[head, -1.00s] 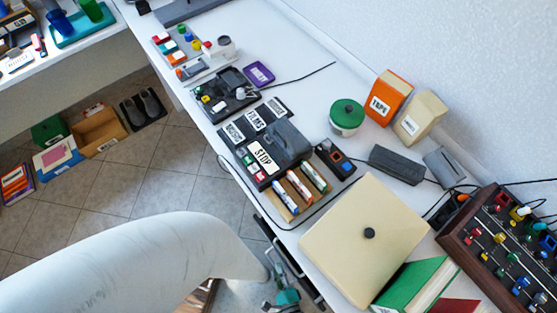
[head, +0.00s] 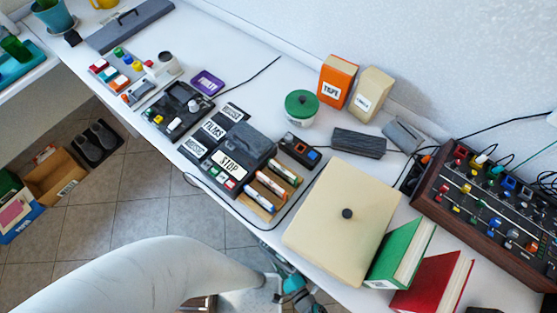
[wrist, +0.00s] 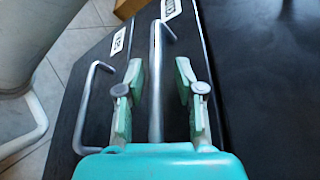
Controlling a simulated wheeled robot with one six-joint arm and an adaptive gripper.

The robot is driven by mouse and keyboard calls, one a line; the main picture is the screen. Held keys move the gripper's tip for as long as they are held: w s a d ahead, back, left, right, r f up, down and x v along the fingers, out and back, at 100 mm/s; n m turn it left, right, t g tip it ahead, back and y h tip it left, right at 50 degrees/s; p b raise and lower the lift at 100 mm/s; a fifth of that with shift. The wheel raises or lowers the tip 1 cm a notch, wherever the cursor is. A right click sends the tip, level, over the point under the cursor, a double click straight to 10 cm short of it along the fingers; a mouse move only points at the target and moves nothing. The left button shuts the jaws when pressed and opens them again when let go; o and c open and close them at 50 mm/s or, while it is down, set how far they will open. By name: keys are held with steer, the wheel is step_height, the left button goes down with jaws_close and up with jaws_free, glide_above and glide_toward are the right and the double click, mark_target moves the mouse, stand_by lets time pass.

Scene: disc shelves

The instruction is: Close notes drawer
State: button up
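In the wrist view, my teal gripper (wrist: 160,88) has its two fingers apart, one on each side of a long silver bar handle (wrist: 155,75). Gaps show between the bar and the fingers. The handle is on a dark drawer front (wrist: 185,50) with a white label (wrist: 171,8) by its far end. A second silver handle (wrist: 84,105) is on a dark front to the left, with its own white label (wrist: 118,41). I cannot read either label for certain, nor tell how far a drawer is out. In the head view, the drawers are mostly hidden below the desk edge.
The white desk (head: 300,60) carries a cream lidded box (head: 340,235), green (head: 400,252) and red books (head: 432,282), a mixer panel (head: 490,205) and a marker tray (head: 262,190).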

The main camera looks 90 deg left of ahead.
steer(key=shift+d, duration=0.1)
stand_by(0.4)
steer(key=v, duration=1.2)
stand_by(0.6)
